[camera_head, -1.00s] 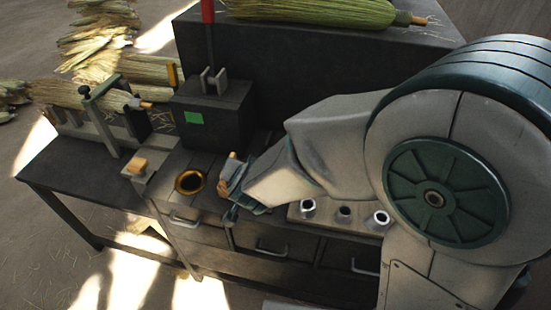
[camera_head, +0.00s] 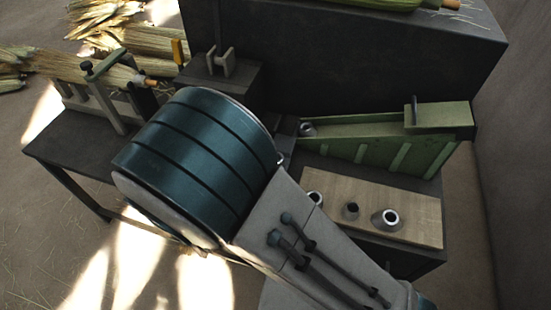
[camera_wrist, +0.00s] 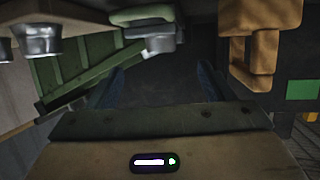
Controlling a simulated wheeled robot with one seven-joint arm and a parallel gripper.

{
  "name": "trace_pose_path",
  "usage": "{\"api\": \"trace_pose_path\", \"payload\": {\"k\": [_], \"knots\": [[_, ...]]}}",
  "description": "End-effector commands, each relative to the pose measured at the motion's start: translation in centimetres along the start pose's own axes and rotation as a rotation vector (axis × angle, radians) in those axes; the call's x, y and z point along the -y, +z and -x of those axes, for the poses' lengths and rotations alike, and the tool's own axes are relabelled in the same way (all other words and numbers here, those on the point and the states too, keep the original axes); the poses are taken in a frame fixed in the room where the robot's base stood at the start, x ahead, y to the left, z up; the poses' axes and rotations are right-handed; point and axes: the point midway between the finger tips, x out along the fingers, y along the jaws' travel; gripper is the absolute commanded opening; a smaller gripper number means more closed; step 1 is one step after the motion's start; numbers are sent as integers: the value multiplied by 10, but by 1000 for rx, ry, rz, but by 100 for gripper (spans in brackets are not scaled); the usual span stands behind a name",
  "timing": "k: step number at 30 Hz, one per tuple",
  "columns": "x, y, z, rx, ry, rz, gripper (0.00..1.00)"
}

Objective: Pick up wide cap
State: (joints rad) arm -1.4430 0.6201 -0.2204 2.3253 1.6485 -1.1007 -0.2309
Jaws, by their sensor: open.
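Three grey metal caps with open tops stand in a row on a pale wooden board in the head view. The rightmost cap (camera_head: 387,219) looks the widest, the middle one (camera_head: 350,210) is small, and the left one (camera_head: 314,198) is partly hidden by my arm. Another grey cap (camera_head: 307,129) sits at the low end of a green chute. In the wrist view, a flared metal cap (camera_wrist: 40,42) hangs in the upper left. My gripper (camera_wrist: 160,82) is open, with nothing between its fingers. In the head view my arm hides it.
The green chute (camera_head: 385,150) stands behind the wooden board (camera_head: 420,215). A dark box with a clamp (camera_head: 222,68) is to the left. An orange-brown wooden piece (camera_wrist: 262,45) is close to the right finger in the wrist view. Bare floor lies right of the table.

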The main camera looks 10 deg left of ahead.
Motion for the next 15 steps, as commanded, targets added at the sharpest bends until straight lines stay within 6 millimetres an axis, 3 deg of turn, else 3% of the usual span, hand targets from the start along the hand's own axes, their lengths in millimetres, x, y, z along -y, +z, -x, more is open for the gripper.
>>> {"api": "trace_pose_path", "payload": {"k": [3,11,15], "knots": [[0,0,-20,0,2,0,75],[1,2,-38,1,-2,1,75],[2,6,-56,0,-3,3,75]]}}
